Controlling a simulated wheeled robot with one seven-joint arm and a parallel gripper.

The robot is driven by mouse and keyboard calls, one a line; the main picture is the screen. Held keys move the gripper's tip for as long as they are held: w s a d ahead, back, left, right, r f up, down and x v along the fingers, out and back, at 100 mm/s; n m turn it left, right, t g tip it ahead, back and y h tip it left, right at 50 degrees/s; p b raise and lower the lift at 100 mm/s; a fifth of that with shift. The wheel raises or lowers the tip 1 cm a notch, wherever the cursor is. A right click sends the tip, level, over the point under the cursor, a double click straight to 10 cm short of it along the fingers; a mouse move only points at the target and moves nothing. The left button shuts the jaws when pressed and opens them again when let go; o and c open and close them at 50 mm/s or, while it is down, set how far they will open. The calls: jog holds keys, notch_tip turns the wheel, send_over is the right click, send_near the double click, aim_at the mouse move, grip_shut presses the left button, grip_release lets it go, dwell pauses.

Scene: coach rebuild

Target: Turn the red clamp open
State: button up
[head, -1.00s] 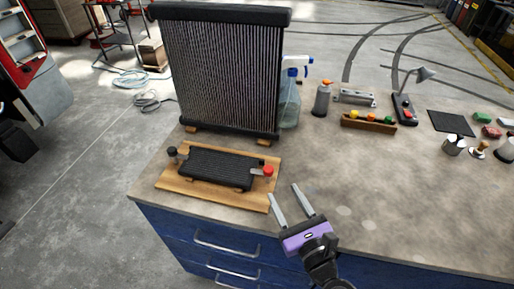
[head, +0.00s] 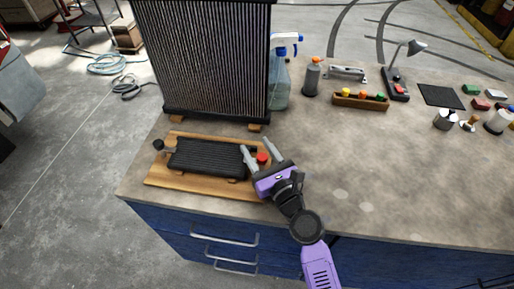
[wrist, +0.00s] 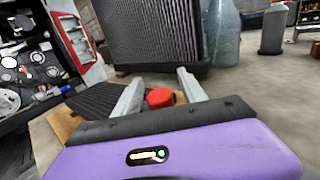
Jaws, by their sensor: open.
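The red clamp (head: 262,158) is a small red knob at the right end of a black ribbed cooler (head: 205,157), which lies on a wooden board (head: 160,181). A black knob (head: 158,145) is at the cooler's left end. My gripper (head: 256,147) is open, with its two grey fingers on either side of the red clamp. In the wrist view the red clamp (wrist: 160,98) shows between the fingers, nearer the left one, and its lower part is hidden behind the gripper's dark edge. I cannot tell whether a finger touches it.
A tall radiator (head: 205,60) stands on wooden blocks behind the board. A spray bottle (head: 280,80) and a grey bottle (head: 312,76) stand to its right. A wooden tray (head: 350,103) lies farther right. The bench's front right is clear.

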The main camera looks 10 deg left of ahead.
jog(key=shift+a, duration=0.1)
grip_shut()
